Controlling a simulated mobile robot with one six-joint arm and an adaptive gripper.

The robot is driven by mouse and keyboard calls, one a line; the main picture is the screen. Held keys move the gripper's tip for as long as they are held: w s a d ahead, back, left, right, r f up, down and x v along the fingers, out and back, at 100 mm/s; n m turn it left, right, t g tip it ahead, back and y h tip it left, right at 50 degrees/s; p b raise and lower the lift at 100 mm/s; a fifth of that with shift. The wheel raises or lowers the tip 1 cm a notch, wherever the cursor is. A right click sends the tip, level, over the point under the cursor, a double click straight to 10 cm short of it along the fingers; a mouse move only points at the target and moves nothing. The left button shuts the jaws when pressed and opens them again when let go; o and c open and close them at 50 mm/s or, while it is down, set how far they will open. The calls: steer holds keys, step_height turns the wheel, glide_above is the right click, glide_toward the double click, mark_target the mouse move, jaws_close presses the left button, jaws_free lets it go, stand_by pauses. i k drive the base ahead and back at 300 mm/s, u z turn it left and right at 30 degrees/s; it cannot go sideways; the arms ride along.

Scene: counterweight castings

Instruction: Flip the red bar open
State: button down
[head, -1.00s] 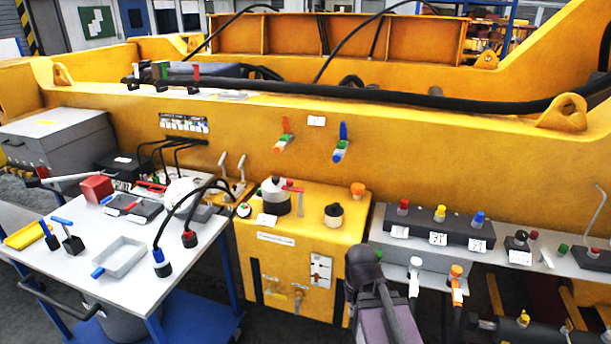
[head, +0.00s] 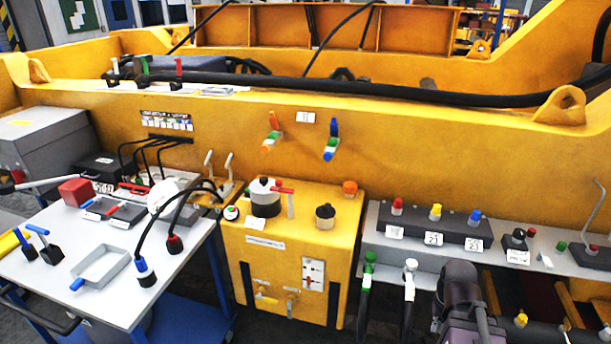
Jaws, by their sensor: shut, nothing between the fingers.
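Several red parts show, and I cannot tell for sure which is the red bar. A red handle (head: 282,190) lies roughly level beside a dark-and-white round fitting (head: 265,197) on top of the yellow cabinet (head: 325,240). A red upright lever (head: 178,66) stands on the beam ledge at the upper left. Part of my arm shows at the lower right, apart from all of these. My gripper's fingers cannot be made out.
A white-topped cart (head: 190,245) with a grey tray (head: 100,264) and a red block (head: 76,191) stands left. A grey shelf (head: 375,240) holds a button box (head: 430,228). Hoses with green (head: 369,268) and white (head: 410,265) ends hang below it. A black hose crosses above the beam.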

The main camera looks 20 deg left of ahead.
mark_target(277, 182)
steer(key=z, duration=1.6)
steer(key=k, duration=1.1)
steer(key=u, duration=2.4)
steer(key=i, duration=0.1)
steer(key=z, duration=0.85)
